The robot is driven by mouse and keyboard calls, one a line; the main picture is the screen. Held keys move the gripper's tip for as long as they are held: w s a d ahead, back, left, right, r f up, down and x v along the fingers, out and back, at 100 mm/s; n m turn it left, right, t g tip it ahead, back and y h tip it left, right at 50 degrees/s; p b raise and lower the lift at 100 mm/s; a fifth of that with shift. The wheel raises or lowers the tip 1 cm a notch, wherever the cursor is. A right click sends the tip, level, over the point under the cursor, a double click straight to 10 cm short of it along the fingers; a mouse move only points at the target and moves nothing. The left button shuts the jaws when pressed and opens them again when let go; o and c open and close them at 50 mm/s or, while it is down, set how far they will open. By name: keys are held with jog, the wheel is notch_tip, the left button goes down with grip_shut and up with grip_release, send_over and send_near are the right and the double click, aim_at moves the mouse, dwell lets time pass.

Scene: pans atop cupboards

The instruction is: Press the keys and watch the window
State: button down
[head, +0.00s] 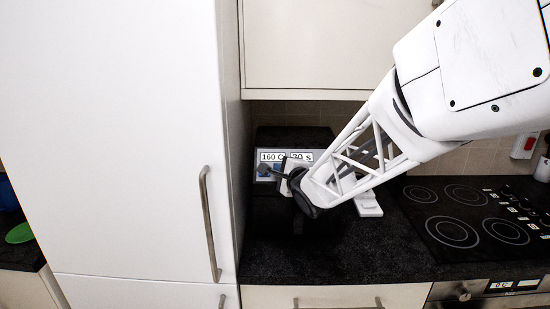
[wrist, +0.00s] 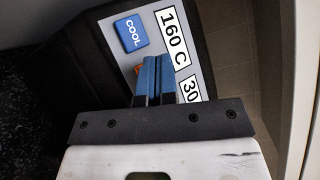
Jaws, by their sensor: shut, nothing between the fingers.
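A grey panel (head: 264,179) stands at the back of the dark worktop, against the wall. Its temperature window (wrist: 174,37) reads "160 C". Its time window (head: 303,156) reads "30 s" in the head view; the wrist view shows only "30". A small orange patch (wrist: 138,69) shows beside the fingertips, mostly hidden. My gripper (wrist: 153,60) is shut and empty, its tips over the lower part of the panel. I cannot tell whether they touch it. Anything beneath the fingers is hidden.
A tall white cupboard (head: 120,140) closes off the left side, and a wall cupboard (head: 305,45) hangs above. A white object (head: 367,204) lies right of the panel, partly behind my arm. A hob (head: 455,215) is further right, above an oven window (head: 500,285) reading "0 C". The front worktop is clear.

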jog(key=shift+w+f, duration=0.4)
dwell(0.7)
jog(key=shift+s+r, duration=0.4)
jog(key=shift+s+r, duration=0.1)
dwell(0.5)
jog(key=shift+s+r, duration=2.05)
jog(key=shift+d, duration=0.1)
